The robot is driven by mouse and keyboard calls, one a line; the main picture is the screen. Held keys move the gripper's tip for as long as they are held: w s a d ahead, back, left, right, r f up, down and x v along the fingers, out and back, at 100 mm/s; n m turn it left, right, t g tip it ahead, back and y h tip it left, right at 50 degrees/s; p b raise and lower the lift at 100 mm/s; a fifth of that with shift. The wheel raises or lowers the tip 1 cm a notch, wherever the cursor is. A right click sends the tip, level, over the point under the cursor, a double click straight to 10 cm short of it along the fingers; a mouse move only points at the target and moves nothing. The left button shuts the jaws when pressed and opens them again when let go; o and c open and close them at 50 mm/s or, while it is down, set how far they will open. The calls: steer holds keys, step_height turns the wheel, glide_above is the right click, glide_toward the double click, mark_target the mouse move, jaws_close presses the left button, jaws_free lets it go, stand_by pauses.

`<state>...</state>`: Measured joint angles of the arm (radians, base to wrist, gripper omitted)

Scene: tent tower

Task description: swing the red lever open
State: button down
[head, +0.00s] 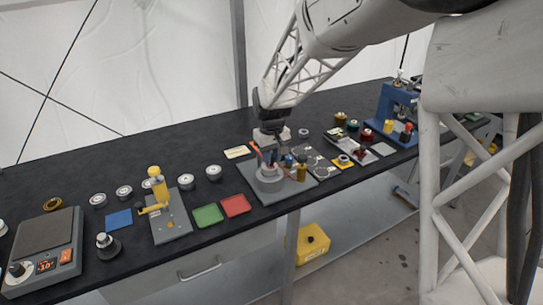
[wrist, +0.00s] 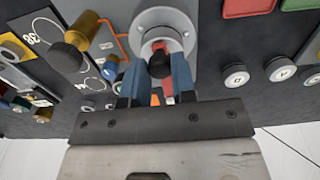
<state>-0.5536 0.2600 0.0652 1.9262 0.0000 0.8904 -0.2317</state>
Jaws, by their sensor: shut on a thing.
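A grey round fixture (head: 270,182) stands on a grey base plate (head: 252,181) near the middle of the bench. It also shows at the top of the wrist view (wrist: 165,17). My gripper (wrist: 159,68) points down beside this fixture, its blue fingers close around a small dark part and a red piece (wrist: 168,99), which looks like the red lever. The fingers hide most of it, so its angle cannot be told. In the head view my gripper (head: 270,157) is over the plate, and its fingertips are hard to make out.
A bent orange rod (wrist: 116,38) and a brass cylinder with a dark end (wrist: 80,38) stand close to my fingers. Red (head: 235,205) and green (head: 208,215) pads lie to the left. A yellow-handled press (head: 158,187) is further left. A blue machine (head: 397,108) stands far right.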

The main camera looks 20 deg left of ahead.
stand_by(0.4)
steer(key=shift+s+a+m, duration=0.55)
steer(key=shift+a+m, duration=0.1)
steer(key=shift+m, duration=0.35)
steer(key=shift+s+a+m, duration=0.2)
steer(key=shift+a+m, duration=0.2)
steer(key=shift+m, duration=0.2)
steer(key=shift+s+a+m, duration=0.2)
steer(key=shift+a+m, duration=0.2)
steer(key=shift+m, duration=0.2)
steer(key=w+a+m, duration=0.2)
steer(key=a+m, duration=0.7)
steer(key=m, duration=0.4)
steer(key=shift+a+m, duration=0.4)
steer(key=c, duration=0.9)
jaws_free()
steer(key=shift+c, duration=0.2)
